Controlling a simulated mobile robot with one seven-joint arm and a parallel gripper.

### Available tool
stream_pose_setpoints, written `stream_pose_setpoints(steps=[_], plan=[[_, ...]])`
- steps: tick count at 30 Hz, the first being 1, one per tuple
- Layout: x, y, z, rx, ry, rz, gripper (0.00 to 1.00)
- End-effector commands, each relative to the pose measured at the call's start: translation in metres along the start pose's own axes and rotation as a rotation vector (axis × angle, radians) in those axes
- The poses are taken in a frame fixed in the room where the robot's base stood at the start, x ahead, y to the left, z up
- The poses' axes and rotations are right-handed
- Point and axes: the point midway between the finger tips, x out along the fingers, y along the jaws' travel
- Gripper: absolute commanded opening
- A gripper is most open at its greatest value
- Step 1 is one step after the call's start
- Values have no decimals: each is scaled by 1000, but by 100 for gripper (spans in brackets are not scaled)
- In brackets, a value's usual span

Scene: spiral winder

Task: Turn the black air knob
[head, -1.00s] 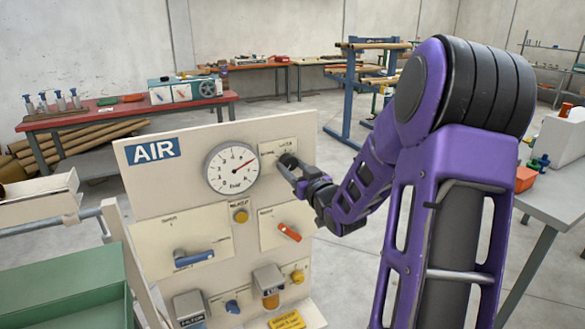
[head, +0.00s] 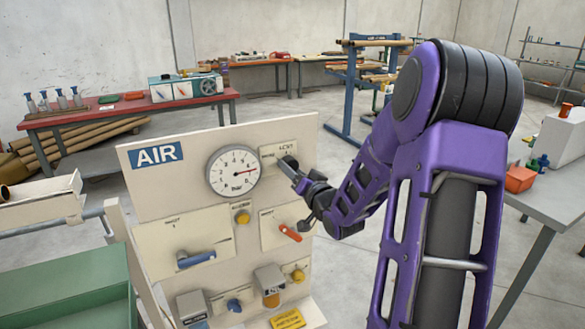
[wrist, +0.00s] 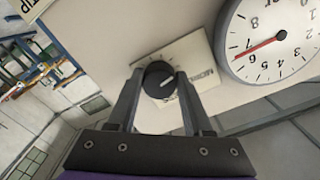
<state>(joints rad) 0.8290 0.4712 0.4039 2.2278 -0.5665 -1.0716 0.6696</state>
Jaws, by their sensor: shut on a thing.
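The black air knob (wrist: 158,79) sits on a pale plate at the upper right of the cream AIR panel (head: 200,215). In the wrist view it lies between my two fingers, with a light pointer mark on its face. My gripper (wrist: 160,82) is shut on the knob, one finger on each side. In the head view my gripper (head: 293,172) reaches the panel from the right and covers part of the knob. A round white gauge (head: 234,171) with a red needle is just left of the knob; it also shows in the wrist view (wrist: 275,38).
Below the knob on the panel are an orange lever (head: 290,233), a blue lever (head: 196,259), yellow knobs and a blue knob. A green tray (head: 75,285) is at the lower left. A grey table (head: 560,170) stands at the right.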

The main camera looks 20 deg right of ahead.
Motion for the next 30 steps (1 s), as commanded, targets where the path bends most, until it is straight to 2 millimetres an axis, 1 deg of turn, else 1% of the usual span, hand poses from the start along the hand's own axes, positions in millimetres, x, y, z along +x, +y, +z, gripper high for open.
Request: stream_pose_setpoints(steps=[8, 20, 21, 26, 30], plan=[[1, -2, -2, 70, 3, -3, 0], [1, -2, -2, 76, 4, -3, 0], [1, -2, -2, 76, 4, -3, 52], [0, -1, -1, 76, 3, -2, 81], [0, -1, -1, 76, 2, -1, 81]])
